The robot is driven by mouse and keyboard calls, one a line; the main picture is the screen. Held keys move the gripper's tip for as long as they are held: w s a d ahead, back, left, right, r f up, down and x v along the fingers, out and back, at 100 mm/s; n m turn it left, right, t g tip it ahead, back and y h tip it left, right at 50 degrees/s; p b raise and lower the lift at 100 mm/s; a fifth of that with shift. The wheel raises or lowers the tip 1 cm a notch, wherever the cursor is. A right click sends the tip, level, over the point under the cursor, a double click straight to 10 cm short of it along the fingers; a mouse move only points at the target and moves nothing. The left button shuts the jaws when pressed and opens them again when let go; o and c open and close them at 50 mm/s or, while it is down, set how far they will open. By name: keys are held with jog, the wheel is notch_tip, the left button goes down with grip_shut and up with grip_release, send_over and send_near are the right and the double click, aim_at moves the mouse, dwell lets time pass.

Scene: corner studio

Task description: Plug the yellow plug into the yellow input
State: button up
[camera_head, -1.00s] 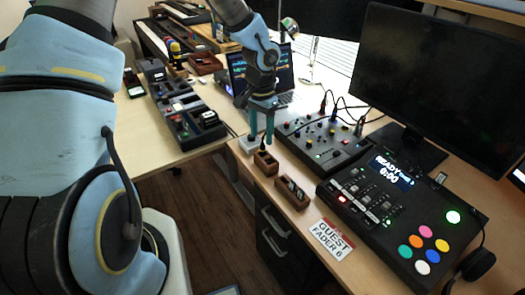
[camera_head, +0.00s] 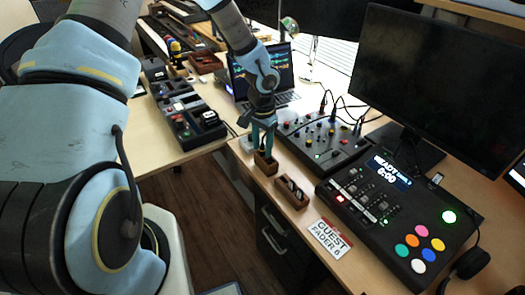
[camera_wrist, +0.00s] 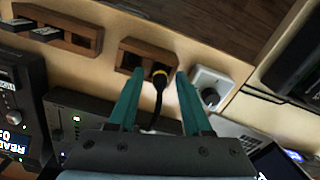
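The yellow plug (camera_wrist: 160,77) is a black plug with a yellow band and a black cable, standing in one slot of a small wooden holder (camera_wrist: 127,60). The holder also shows in the head view (camera_head: 265,167), at the desk's front edge. My gripper (camera_wrist: 156,75) is open, with one teal finger on each side of the plug and a gap to it. In the head view my gripper (camera_head: 264,149) is down at the holder. The black mixer (camera_head: 325,138) stands behind with several cables and coloured knobs; I cannot make out a yellow input on it.
A white box with a black knob (camera_wrist: 210,88) is close beside the right finger in the wrist view. A second wooden holder (camera_head: 292,192) with dark items, a control deck (camera_head: 395,215) with coloured buttons and a guest card (camera_head: 328,238) stand to the right. A laptop (camera_head: 273,72) is behind.

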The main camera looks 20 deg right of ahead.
grip_shut()
jog(key=shift+r, duration=0.15)
dwell(0.4)
notch_tip(320, 180, up, 10)
jog(key=shift+f+b, duration=0.1)
jog(key=shift+b, duration=0.65)
